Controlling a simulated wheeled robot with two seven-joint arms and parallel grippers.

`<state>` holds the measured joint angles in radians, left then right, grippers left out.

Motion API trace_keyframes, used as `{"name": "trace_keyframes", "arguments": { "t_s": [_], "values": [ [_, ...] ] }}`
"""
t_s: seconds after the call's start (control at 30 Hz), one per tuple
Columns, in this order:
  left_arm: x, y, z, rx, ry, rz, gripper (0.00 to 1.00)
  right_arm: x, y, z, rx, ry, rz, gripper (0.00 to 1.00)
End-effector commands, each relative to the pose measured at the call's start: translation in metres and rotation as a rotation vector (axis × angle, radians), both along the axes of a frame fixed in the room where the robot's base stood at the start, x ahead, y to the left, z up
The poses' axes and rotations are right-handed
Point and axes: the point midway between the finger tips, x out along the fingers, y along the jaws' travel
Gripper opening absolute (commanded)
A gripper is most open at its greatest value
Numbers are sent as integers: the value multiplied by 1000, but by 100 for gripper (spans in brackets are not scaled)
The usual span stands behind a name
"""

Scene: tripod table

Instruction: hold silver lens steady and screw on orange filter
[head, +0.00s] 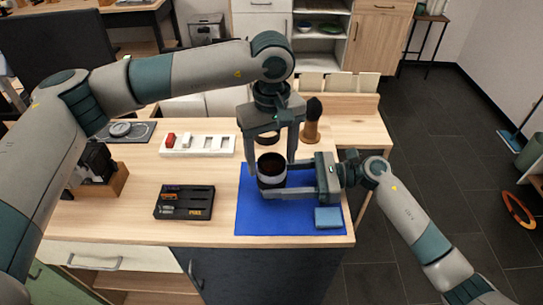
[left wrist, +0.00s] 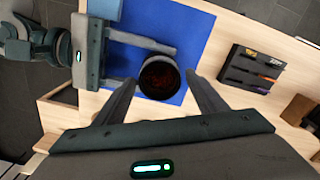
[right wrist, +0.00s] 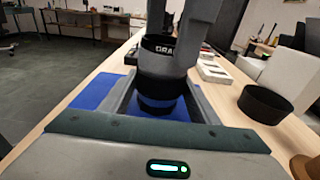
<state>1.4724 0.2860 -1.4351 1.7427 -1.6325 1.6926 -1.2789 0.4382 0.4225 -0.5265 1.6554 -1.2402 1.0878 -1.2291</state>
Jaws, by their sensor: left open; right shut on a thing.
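The silver lens (head: 271,184) stands upright on the blue mat, its pale band visible under a dark rim. A dark ring (right wrist: 163,47) with partly hidden white lettering sits on top of it; reddish-brown glass (left wrist: 161,78) shows inside, apparently the orange filter. I cannot tell whether it is threaded. My right gripper (head: 278,180) is shut on the lens body from the right, its fingers on either side. My left gripper (head: 272,158) points down from above, open, with its fingers on both sides of the ring. It also shows in the left wrist view (left wrist: 161,82).
A folded blue cloth (head: 328,217) lies on the blue mat (head: 262,222). A black battery tray (head: 184,202) and white tray (head: 197,146) are to the left.

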Motion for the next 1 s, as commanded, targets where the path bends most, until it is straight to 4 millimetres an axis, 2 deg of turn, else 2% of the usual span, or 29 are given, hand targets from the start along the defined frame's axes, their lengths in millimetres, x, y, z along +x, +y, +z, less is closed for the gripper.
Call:
{"name": "trace_keyframes", "arguments": {
  "t_s": [0.17,0.5,0.87,1.0],
  "values": [
    [0,0,0,0,0,17,65,0,-1,-3,-4,2,0,43],
    [0,0,0,1,1,242,65,0,0,-3,-4,3,0,43],
    [0,0,0,1,1,266,65,-1,0,-3,-4,3,1,43],
    [0,0,0,2,2,334,65,-1,0,-3,-4,3,1,43]
  ]
}}
